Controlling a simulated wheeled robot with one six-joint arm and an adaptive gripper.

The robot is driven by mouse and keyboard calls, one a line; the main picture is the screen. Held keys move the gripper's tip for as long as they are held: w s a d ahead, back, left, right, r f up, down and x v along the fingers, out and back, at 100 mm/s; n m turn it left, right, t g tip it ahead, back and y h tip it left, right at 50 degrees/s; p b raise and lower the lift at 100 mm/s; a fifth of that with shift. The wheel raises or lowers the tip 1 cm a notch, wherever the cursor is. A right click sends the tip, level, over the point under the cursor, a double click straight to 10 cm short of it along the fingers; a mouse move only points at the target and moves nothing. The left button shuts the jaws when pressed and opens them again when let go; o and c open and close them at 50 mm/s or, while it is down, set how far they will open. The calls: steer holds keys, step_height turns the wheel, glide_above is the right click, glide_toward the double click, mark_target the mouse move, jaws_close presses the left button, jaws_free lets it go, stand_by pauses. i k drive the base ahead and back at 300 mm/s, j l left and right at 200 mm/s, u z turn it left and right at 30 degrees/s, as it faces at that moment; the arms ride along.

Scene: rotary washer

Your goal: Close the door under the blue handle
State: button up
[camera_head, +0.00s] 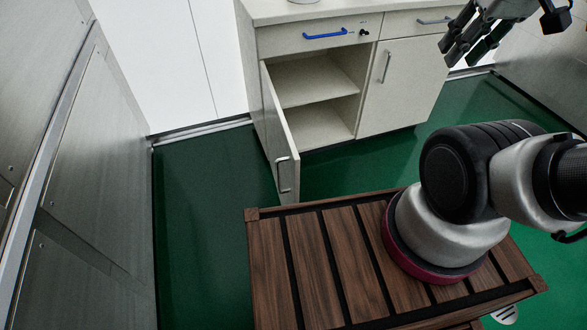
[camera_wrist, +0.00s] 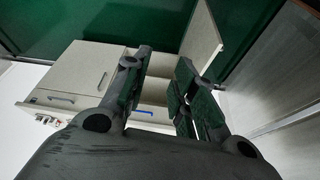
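The cabinet door (camera_head: 279,137) under the blue handle (camera_head: 325,35) stands wide open, swung out toward me from its left edge. It has a metal pull (camera_head: 284,174) near its free edge. The blue handle is on a shut drawer above the open compartment (camera_head: 313,95), which shows a shelf and looks empty. In the wrist view the open door (camera_wrist: 203,40) and the blue handle (camera_wrist: 143,112) lie beyond my fingers. My gripper (camera_head: 462,45) is at the upper right in the head view, apart from the door. Its fingers (camera_wrist: 158,77) are spread with nothing between them.
The right cabinet door (camera_head: 402,85) and its drawer (camera_head: 416,23) are shut. My wooden-slatted base (camera_head: 316,265) is in front. A grey metal wall (camera_head: 92,160) stands at the left. Green floor (camera_head: 208,200) is clear between the wall and the open door.

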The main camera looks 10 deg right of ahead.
mark_target(285, 160)
steer(key=i+j, duration=0.1)
steer(key=j, duration=0.25)
steer(key=j+z, duration=0.1)
steer(key=j, duration=0.25)
steer(key=i+j+z, duration=0.1)
steer(key=j, duration=0.3)
steer(key=k+j, duration=0.1)
steer(key=j+z, duration=0.05)
